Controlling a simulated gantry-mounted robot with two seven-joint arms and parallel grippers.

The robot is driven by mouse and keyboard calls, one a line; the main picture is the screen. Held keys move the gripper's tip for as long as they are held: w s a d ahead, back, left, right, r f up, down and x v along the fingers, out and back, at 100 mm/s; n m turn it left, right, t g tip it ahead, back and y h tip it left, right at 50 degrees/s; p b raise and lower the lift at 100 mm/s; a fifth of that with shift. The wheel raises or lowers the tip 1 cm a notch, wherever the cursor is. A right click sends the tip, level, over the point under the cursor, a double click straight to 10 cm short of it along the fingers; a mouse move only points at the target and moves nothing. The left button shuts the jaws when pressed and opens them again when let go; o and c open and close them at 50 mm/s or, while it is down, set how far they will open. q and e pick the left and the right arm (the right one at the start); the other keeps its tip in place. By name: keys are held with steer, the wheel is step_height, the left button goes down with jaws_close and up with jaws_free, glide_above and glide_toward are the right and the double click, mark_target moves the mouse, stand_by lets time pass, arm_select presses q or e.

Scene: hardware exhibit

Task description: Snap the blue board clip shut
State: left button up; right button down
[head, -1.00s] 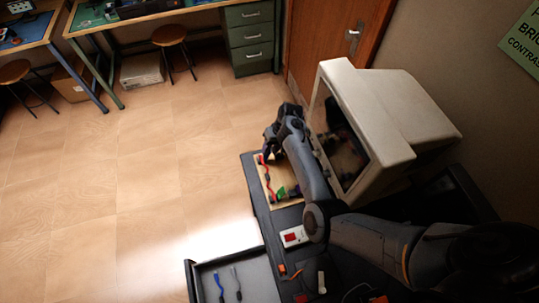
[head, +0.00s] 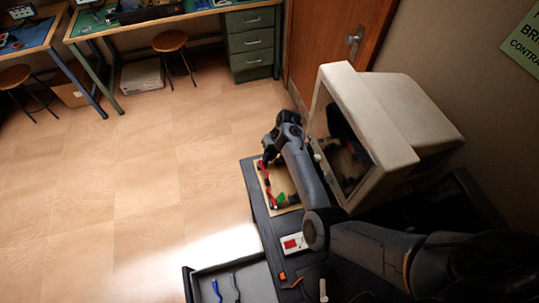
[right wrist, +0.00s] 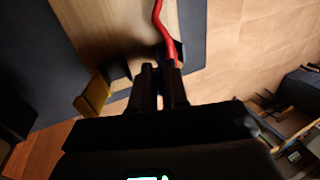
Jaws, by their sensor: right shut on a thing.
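A wooden board (head: 284,178) lies on the dark bench top, with a red cable (head: 266,182) and a green piece (head: 280,199) on it. My right gripper (head: 266,158) is over the board's far left part. In the right wrist view, my right gripper (right wrist: 161,68) is shut on a dark piece at the end of the red cable (right wrist: 165,28); its fingers largely hide it. A yellow piece (right wrist: 92,97) stands left of the fingers. No blue clip can be made out on the board. My left gripper is out of view.
A bulky cream monitor (head: 395,120) stands close on the right of my right arm. An open drawer (head: 197,281) at the front holds a blue lead (head: 216,290) and a grey lead (head: 235,287). A white box with a red switch (head: 292,243) sits in front of the board.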

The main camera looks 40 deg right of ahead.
steer(key=shift+w+a+r+g+h+p, duration=0.1)
steer(key=shift+a+r+g+h+p, duration=0.15)
steer(key=shift+h+p, duration=0.7)
steer(key=shift+w+a+r+g+h+p, duration=0.1)
steer(key=shift+a+r+g+h+p, duration=0.2)
steer(key=shift+p, duration=1.2)
steer(key=shift+f+h+p, duration=0.15)
steer(key=shift+h+p, duration=0.15)
steer(key=shift+h, duration=0.05)
steer(key=shift+w+a+f+g+h, duration=0.1)
steer(key=shift+w+a+g+h, duration=0.1)
steer(key=shift+g+h, duration=0.4)
steer(key=shift+a+f+g+h, duration=0.15)
steer(key=shift+a+g+h, duration=0.15)
steer(key=shift+h, duration=0.7)
steer(key=shift+w+a, duration=0.1)
steer(key=c, duration=1.2)
jaws_free()
